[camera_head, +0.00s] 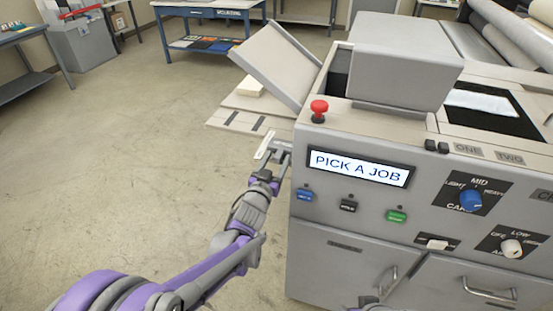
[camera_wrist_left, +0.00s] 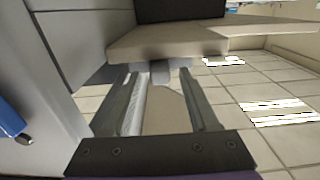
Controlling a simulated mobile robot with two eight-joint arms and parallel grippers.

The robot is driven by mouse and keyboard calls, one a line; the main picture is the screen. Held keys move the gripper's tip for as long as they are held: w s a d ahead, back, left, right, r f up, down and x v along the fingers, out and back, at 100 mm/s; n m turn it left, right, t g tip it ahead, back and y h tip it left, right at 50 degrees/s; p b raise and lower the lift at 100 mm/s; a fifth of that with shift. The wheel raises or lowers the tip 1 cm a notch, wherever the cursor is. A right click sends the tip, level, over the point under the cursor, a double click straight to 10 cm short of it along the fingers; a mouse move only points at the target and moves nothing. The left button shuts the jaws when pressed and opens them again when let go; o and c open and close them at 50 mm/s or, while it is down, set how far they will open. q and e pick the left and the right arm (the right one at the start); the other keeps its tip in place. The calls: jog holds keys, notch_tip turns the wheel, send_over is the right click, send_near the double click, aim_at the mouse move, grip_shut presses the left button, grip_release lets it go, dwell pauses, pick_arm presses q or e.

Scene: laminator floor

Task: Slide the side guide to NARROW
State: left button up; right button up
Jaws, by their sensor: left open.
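The feed tray (camera_head: 235,118) sticks out from the left side of the laminator, with dark marks on its near part. My left gripper (camera_head: 272,146) is open at the tray's near edge, beside the machine's front corner. A short pale piece (camera_head: 263,147) shows at the gripper; I cannot tell if it is the side guide or a finger. In the left wrist view, both fingers (camera_wrist_left: 168,78) point at the tray edge (camera_wrist_left: 170,42), with a small grey tab (camera_wrist_left: 160,70) between their tips below it. Contact is unclear.
The laminator front has a screen reading PICK A JOB (camera_head: 358,167), a red stop button (camera_head: 319,110), a blue knob (camera_head: 470,200) and coloured buttons. A tilted grey panel (camera_head: 275,65) stands over the tray. A blue table (camera_head: 210,30) is behind. The floor at left is clear.

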pick_arm(q)
jog(key=shift+w, duration=0.15)
grip_shut()
dwell(1.4)
